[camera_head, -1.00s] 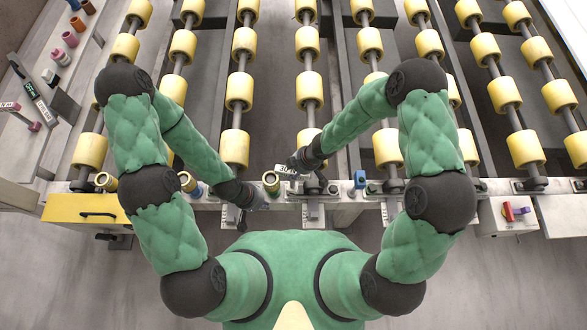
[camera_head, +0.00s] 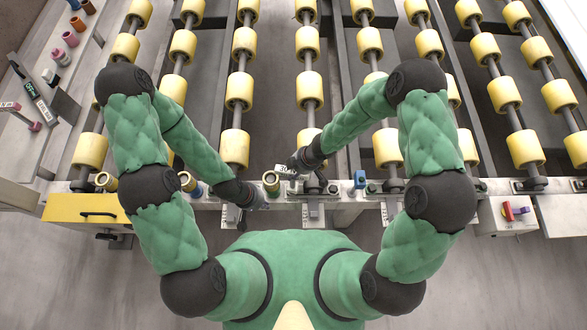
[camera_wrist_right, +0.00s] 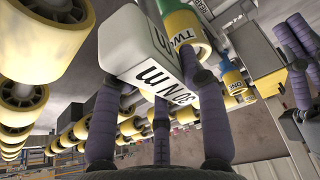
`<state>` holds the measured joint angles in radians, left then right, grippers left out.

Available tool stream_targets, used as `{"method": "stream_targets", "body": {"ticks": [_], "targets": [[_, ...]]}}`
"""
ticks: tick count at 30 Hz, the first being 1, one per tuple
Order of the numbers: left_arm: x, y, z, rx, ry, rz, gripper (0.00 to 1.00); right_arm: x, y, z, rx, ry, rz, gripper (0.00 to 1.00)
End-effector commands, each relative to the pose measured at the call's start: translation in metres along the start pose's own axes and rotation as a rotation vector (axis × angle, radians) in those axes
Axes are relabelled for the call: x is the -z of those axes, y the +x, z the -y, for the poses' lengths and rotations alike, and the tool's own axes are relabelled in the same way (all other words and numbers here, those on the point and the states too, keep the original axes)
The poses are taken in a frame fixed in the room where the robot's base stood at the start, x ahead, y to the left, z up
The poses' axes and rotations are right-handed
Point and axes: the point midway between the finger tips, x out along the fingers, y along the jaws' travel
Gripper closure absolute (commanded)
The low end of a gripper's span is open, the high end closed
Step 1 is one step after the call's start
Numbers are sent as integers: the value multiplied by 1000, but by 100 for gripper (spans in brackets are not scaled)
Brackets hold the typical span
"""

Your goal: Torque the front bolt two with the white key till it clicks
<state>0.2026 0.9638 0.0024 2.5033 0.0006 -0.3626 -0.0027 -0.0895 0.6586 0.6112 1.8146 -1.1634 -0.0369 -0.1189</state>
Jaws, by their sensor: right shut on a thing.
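The white key (camera_head: 286,170) is a white block with black lettering, held by my right gripper (camera_head: 300,163) at the front rail. In the right wrist view the white key (camera_wrist_right: 150,55) sits between the dark fingers of my right gripper (camera_wrist_right: 185,115), which are shut on it. Behind it is a yellow piece labelled TWO (camera_wrist_right: 183,28), partly hidden by the key. I cannot tell whether the key touches the bolt. A teal piece labelled ONE (camera_wrist_right: 234,85) is farther right. My left gripper (camera_head: 242,215) is low beside the rail; its opening is unclear.
A brass-topped cylinder (camera_head: 271,182) stands between my grippers. A blue fitting (camera_head: 360,180) is on the rail to the right. Rows of yellow rollers (camera_head: 239,90) lie beyond. A yellow drawer (camera_head: 85,209) is at left, and a red switch (camera_head: 508,211) at right.

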Motion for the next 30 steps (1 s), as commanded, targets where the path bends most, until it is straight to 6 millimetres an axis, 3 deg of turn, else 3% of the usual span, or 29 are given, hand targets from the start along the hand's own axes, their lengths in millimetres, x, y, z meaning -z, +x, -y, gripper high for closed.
{"method": "stream_targets", "body": {"ticks": [30], "targets": [[0, 12, 4, 0, 0, 0, 100, -6, 14, -1, -1, 0, -1, 100]]}}
